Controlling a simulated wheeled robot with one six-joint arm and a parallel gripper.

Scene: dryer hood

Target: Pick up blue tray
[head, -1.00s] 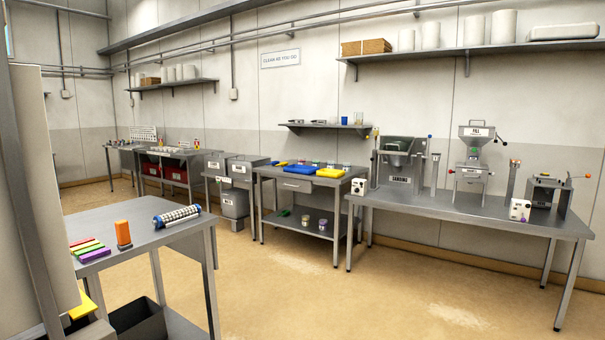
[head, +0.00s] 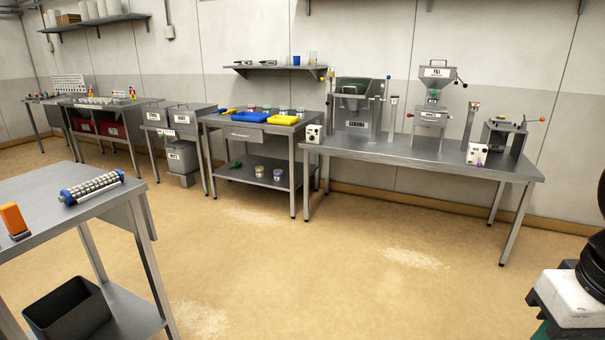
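The blue tray (head: 252,117) lies flat on top of a steel table (head: 250,136) with a drawer, across the room. A yellow tray (head: 284,120) lies just to its right. Small cups with coloured contents stand behind the trays. Part of my arm shows at the lower right edge of the head view, far from the tray. My gripper is not in view.
A near table (head: 75,215) with a roller (head: 91,187) and an orange block (head: 14,221) stands at the left. A long bench (head: 420,158) with machines stands right of the tray's table. The floor (head: 290,270) between is open.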

